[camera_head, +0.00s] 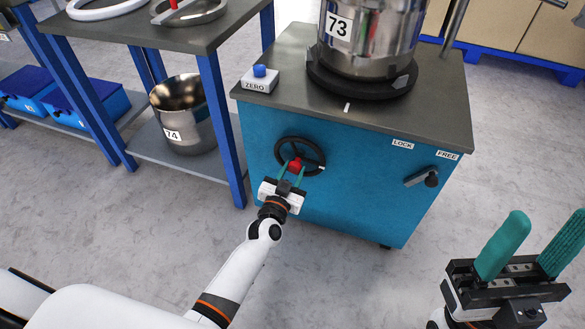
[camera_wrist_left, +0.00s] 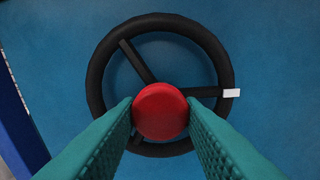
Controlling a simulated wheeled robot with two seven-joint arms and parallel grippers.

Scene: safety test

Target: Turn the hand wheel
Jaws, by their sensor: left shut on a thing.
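The black hand wheel (camera_head: 319,147) is on the front of the blue cabinet (camera_head: 350,205). It has a red round hub or knob and a white mark on its rim. In the left wrist view the wheel (camera_wrist_left: 228,65) fills the middle, with the white mark at its right. My left gripper (camera_head: 294,172) is at the wheel, its green fingers shut on the red knob (camera_wrist_left: 160,111), one on each side. My right gripper (camera_head: 525,245) is at the lower right, green fingers apart and empty, away from the cabinet.
A steel vessel marked 73 (camera_head: 385,35) stands on the cabinet top beside a blue ZERO button (camera_head: 259,71). A lever (camera_head: 421,177) sits below LOCK and FREE labels. A blue-legged table (camera_head: 222,130) with vessel 74 (camera_head: 190,136) is at left. Grey floor is clear in front.

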